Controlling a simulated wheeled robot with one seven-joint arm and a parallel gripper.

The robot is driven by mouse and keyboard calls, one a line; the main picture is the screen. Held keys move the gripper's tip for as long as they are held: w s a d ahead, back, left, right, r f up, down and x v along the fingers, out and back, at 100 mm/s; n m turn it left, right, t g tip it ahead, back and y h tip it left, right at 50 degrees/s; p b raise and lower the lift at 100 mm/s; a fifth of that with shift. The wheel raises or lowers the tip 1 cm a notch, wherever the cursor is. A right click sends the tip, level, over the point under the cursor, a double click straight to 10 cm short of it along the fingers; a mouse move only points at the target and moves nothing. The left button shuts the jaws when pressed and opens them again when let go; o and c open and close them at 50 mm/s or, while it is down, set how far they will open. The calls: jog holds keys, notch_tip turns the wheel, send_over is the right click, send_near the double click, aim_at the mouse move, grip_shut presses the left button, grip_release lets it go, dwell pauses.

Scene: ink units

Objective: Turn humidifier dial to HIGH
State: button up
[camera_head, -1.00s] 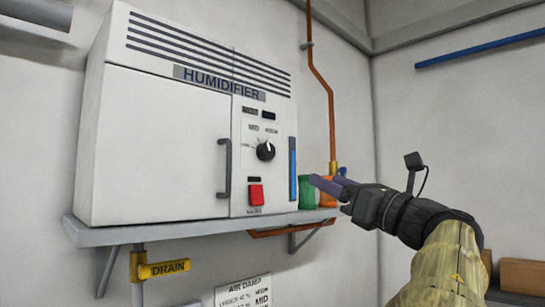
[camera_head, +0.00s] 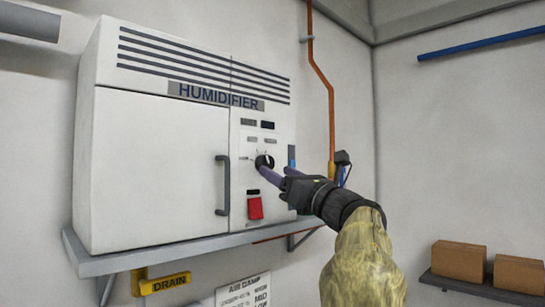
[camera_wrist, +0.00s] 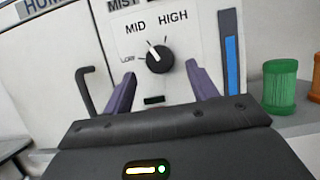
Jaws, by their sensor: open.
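The white humidifier (camera_head: 160,150) stands on a grey wall shelf. Its round black dial (camera_wrist: 159,57) is on the front control panel, with LOW, MID and HIGH marked around it in the wrist view. The dial's white pointer slants up and a little left, near MID. In the head view the dial (camera_head: 264,162) is partly behind my gripper (camera_head: 277,173). In the wrist view my gripper (camera_wrist: 160,88) is open, with one purple finger on each side below the dial. The dial is between the finger lines and does not look gripped.
A red switch (camera_head: 255,208) sits below the dial, and a dark door handle (camera_head: 223,185) is to its left. A blue vertical gauge (camera_wrist: 232,62) is to the right. Green (camera_wrist: 280,86) and orange (camera_wrist: 316,78) containers stand right of the humidifier.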

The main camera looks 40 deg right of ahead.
aim_at(269, 166)
jog(key=shift+p+x, duration=0.7)
jog(key=shift+x, duration=1)
jog(key=shift+f, duration=0.1)
jog(key=shift+c, duration=0.2)
jog(key=c, duration=0.9)
jog(key=shift+c, duration=0.2)
